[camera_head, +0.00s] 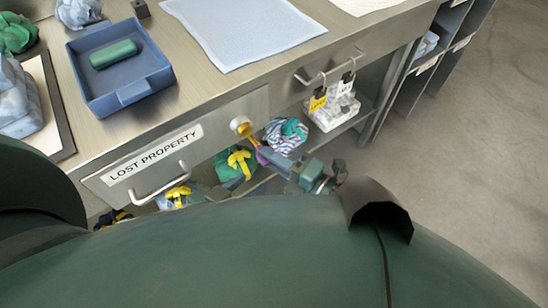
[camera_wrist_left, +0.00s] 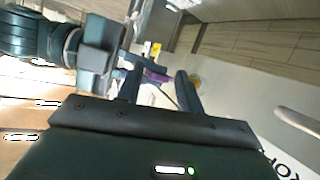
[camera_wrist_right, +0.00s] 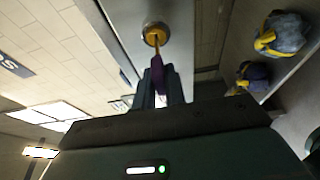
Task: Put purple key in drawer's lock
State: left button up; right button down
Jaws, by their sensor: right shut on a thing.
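My right gripper (camera_wrist_right: 160,88) is shut on the purple key (camera_wrist_right: 158,72), which also shows in the head view (camera_head: 262,157). The key's gold shaft points at the round brass lock (camera_wrist_right: 155,34) on the drawer front and meets its face; I cannot tell how deep it sits. The lock is at the right end of the LOST PROPERTY drawer (camera_head: 190,148), seen in the head view (camera_head: 240,127). My left gripper (camera_wrist_left: 160,90) shows open and empty in the left wrist view, with the key and right gripper beyond its fingers. I cannot make it out in the head view.
A blue tray (camera_head: 125,97) with a green case (camera_head: 114,54) stands on the metal counter, near a pale blue mat (camera_head: 240,30). Bags with yellow straps (camera_head: 240,162) lie on the shelf below. Tagged clear bags (camera_head: 335,105) hang right.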

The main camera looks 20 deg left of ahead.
jog(key=shift+p, duration=0.35)
dwell(1.2)
jog(key=shift+w+a, duration=1.2)
jog(key=shift+a, duration=0.3)
dwell(0.4)
jog(key=c, duration=1.4)
grip_release()
jog(key=shift+s+d, duration=0.1)
jog(key=shift+d, duration=0.25)
jog(key=v, duration=1.2)
jog(key=shift+s+d, duration=0.15)
